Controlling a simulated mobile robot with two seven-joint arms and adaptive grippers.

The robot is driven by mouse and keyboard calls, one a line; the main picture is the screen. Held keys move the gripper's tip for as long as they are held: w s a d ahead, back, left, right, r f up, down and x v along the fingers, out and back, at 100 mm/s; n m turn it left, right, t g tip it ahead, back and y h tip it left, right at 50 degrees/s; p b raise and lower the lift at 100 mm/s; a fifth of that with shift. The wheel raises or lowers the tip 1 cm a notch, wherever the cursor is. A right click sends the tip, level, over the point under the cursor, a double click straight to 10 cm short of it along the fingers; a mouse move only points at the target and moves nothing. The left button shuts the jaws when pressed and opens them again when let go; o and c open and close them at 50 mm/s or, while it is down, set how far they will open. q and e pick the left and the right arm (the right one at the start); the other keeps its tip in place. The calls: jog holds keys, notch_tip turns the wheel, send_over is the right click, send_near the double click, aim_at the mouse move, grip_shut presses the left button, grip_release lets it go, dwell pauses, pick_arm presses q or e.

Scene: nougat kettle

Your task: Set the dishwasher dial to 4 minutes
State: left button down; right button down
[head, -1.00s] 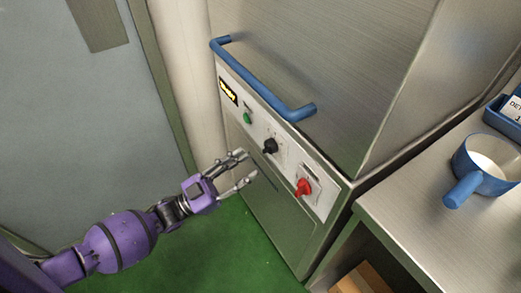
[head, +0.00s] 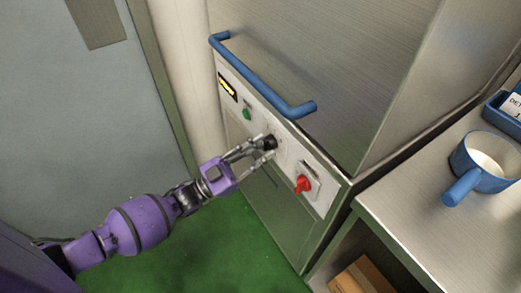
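The dishwasher (head: 340,95) is a tall steel cabinet with a blue bar handle (head: 262,88). Its pale control panel (head: 322,205) carries a small lit display (head: 227,88), a green button (head: 247,114), a black dial (head: 270,142) and a red switch (head: 303,185). My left gripper (head: 264,149) is at the black dial, with its fingertips on either side of it or very close. The fingers are apart, and I cannot tell whether they touch the dial. The dial's scale marks are too small to read. My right gripper is not in view.
The blue handle juts out above the panel. A steel counter (head: 410,215) at the right holds a blue pan (head: 483,163) with white contents and a blue tray (head: 504,117) with a label. A cardboard box (head: 362,277) is below. Green floor is open at lower left.

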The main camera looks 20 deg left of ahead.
pick_arm(q)
jog(key=n, duration=0.1)
jog(key=n+t, duration=0.1)
jog(key=n, duration=0.1)
jog(key=shift+s+d+r+y+p, duration=0.15)
jog(key=shift+d+r+y+p, duration=0.15)
jog(key=shift+r+y+p, duration=0.1)
jog(key=shift+n+t+y, duration=0.3)
jog(key=shift+n+t, duration=0.1)
jog(key=shift+n, duration=0.2)
jog(key=c, duration=1.6)
grip_release()
jog(key=shift+f, duration=0.15)
jog(key=shift+s+a+f, duration=0.1)
jog(key=shift+s+a, duration=0.05)
jog(key=v, duration=1.1)
jog(key=shift+s+a, duration=0.2)
jog(key=shift+s, duration=0.1)
